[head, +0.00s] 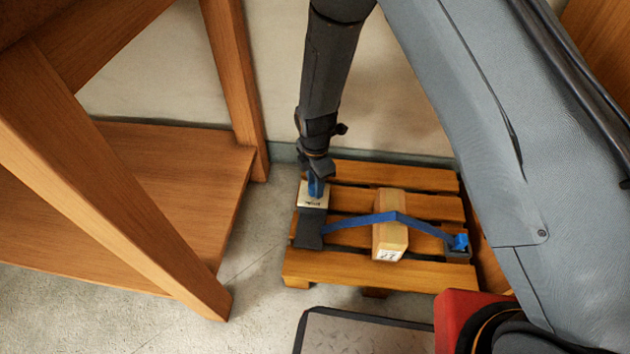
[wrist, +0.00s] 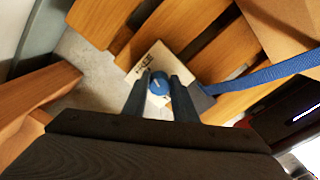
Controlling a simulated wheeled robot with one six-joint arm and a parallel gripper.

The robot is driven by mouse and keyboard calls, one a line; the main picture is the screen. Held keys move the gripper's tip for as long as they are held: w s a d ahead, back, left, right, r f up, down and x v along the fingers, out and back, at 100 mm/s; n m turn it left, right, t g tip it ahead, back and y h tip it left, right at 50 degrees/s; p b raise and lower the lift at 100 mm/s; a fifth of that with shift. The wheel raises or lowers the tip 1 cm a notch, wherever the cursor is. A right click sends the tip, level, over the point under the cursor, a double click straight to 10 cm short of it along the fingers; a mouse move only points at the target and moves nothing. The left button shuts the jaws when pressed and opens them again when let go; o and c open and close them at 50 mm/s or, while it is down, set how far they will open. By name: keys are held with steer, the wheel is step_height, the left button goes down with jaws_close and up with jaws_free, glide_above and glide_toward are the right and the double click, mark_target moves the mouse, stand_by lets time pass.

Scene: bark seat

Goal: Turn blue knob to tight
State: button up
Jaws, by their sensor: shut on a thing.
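The blue knob (wrist: 158,84) sits on a pale plate with dark lettering (wrist: 146,62), at the left end of a wooden pallet. In the head view the knob (head: 316,187) shows just below my gripper (head: 317,176), which reaches down onto it from above. In the wrist view my gripper's two dark fingers (wrist: 159,92) stand on either side of the knob and are shut on it. The plate's lettering is too small to read, and the fingers hide part of the knob's sides.
A blue strap (head: 350,221) runs from a dark block (head: 309,230) over a cardboard box (head: 390,245) to a blue fitting (head: 460,242) at the pallet's right. A wooden shelf frame (head: 240,90) stands close on the left. Open floor (head: 255,240) lies between shelf and pallet (head: 345,274).

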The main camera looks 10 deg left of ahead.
steer(key=m+p, duration=0.4)
steer(key=shift+s+r+m, duration=0.1)
steer(key=shift+r+m, duration=0.05)
steer(key=shift+m, duration=0.15)
steer(key=m+p, duration=0.2)
steer(key=m, duration=0.1)
steer(key=shift+m+p, duration=0.3)
steer(key=m+p, duration=0.2)
steer(key=m, duration=0.1)
steer(key=shift+s+m, duration=0.15)
steer(key=shift+m, duration=0.15)
steer(key=m+p, duration=0.2)
steer(key=m, duration=0.2)
steer(key=shift+m, duration=0.3)
steer(key=m+p, duration=0.1)
steer(key=m, duration=0.3)
steer(key=shift+s+p, duration=0.1)
steer(key=shift+p, duration=0.2)
steer(key=m+p, duration=0.1)
steer(key=m, duration=0.3)
steer(key=shift+a, duration=0.15)
steer(key=m+p, duration=0.1)
steer(key=m, duration=0.3)
steer(key=shift+a, duration=0.1)
steer(key=shift+m, duration=1.8)
steer(key=shift+p, duration=0.3)
